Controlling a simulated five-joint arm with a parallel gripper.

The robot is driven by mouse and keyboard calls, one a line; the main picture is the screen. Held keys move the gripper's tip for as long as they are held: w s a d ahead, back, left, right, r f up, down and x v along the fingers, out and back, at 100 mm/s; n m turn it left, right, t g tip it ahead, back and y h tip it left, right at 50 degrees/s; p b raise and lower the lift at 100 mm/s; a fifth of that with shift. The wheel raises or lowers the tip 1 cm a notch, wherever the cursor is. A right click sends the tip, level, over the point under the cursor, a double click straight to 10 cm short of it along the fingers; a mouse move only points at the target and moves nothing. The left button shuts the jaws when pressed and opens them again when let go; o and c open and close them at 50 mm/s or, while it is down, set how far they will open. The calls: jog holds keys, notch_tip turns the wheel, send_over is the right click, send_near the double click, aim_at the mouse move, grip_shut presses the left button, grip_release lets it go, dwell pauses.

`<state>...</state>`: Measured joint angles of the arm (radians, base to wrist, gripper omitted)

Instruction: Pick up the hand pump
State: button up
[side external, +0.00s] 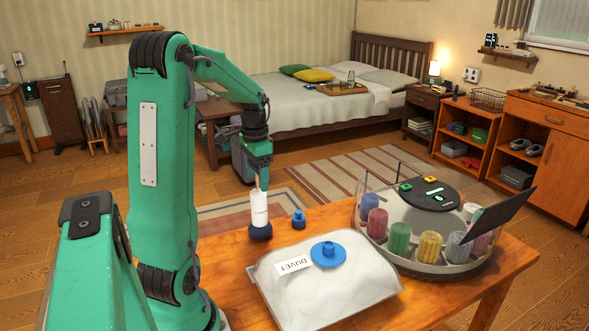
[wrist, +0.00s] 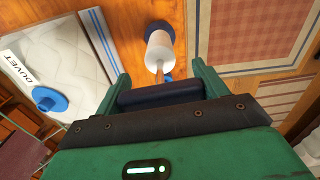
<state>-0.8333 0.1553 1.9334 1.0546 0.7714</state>
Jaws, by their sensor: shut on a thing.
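The hand pump (side external: 259,209) is a white cylinder with a dark blue base and a thin tan rod at its top. It stands upright at the table's back edge, left of the duvet bag; I cannot tell whether its base touches the table. My gripper (side external: 262,176) points down at its top. In the wrist view the pump (wrist: 159,50) extends away from my gripper (wrist: 160,88), and a dark blue crossbar handle (wrist: 158,93) lies between the green fingers. The gripper is shut on this handle. The fingertips are partly hidden in the side view.
A clear bag labelled DUVET (side external: 350,292) with a round blue valve (side external: 328,254) lies on the wooden table (side external: 505,262). A small blue piece (side external: 298,219) stands right of the pump. A round clear-walled carousel (side external: 405,262) holding several coloured rolls fills the table's right side.

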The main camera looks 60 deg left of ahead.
notch_tip(320, 180, up, 2)
jog(key=shift+r, duration=0.2)
jog(key=shift+w+d+r, duration=0.1)
jog(key=shift+d+r, duration=0.05)
jog(key=shift+r, duration=0.1)
jog(key=w+d+r, duration=0.3)
jog(key=d+r, duration=0.3)
jog(key=d, duration=0.4)
jog(key=shift+d+r, duration=0.35)
jog(key=shift+d, duration=0.05)
jog(key=shift+w, duration=0.1)
